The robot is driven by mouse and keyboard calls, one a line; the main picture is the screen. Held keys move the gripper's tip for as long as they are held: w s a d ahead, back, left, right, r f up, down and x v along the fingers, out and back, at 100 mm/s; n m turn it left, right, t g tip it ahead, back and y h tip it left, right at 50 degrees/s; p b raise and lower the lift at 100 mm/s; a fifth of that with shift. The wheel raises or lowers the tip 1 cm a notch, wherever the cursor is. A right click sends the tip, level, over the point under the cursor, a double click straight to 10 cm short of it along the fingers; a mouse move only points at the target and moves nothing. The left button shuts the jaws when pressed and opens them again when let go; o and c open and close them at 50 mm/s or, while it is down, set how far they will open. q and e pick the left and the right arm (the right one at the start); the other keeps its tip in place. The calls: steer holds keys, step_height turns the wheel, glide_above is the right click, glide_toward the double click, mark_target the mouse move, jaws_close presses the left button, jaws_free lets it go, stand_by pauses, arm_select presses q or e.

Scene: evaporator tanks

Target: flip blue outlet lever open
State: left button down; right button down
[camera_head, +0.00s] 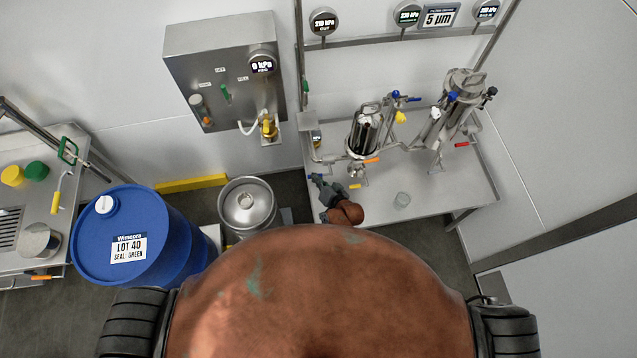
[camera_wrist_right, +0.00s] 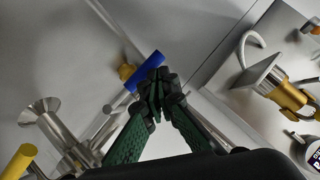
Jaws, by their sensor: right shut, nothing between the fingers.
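A blue lever (camera_wrist_right: 143,73) lies across a steel pipe in the right wrist view, slanting up to the right, with a brass-coloured part (camera_wrist_right: 126,72) behind it. My right gripper (camera_wrist_right: 157,80) has its dark fingertips together, right at the lever's right half. They overlap it in the picture; I cannot tell whether they touch. In the head view, my right gripper (camera_head: 322,184) is over the left end of the steel table, beside a small blue piece (camera_head: 316,177) that it partly hides. My left gripper is not in view.
The steel table (camera_head: 440,195) carries two filter housings, the near one (camera_head: 364,132) just right of my gripper, with orange, yellow and red handles. A steel keg (camera_head: 246,205) and a blue drum (camera_head: 140,235) stand left.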

steer(key=s+d+r+p, duration=0.2)
steer(key=s+r+p, duration=0.2)
steer(key=s+r, duration=0.4)
steer(key=shift+s+d+r+p, duration=0.25)
steer(key=shift+s+r+p, duration=0.1)
steer(key=shift+r, duration=0.15)
steer(key=s+d+f+g+h+b, duration=0.1)
steer(key=s+d+f, duration=0.45)
steer(key=f, duration=0.35)
steer(key=s+d+f+n+g+h+b, duration=0.1)
steer(key=s+d+f+g+h, duration=0.1)
steer(key=s+d+f, duration=0.55)
steer(key=s+d+f+g+h+b, duration=0.15)
steer(key=d+f, duration=0.25)
steer(key=f, duration=0.6)
steer(key=s+d+f+g+h+b, duration=0.1)
steer(key=s+d+f, duration=0.4)
steer(key=s, duration=0.5)
steer(key=s+d+f+n+g+h+b, duration=0.1)
steer(key=s+d+f, duration=0.4)
steer(key=s, duration=0.6)
steer(key=s+d+f+g+h+b, duration=0.1)
steer(key=s+d+f+g, duration=0.2)
steer(key=s+d, duration=0.6)
step_height(320, 180, down, 3)
steer(key=shift+s+r+n, duration=0.15)
steer(key=shift+s+n, duration=0.15)
steer(key=shift+s, duration=0.5)
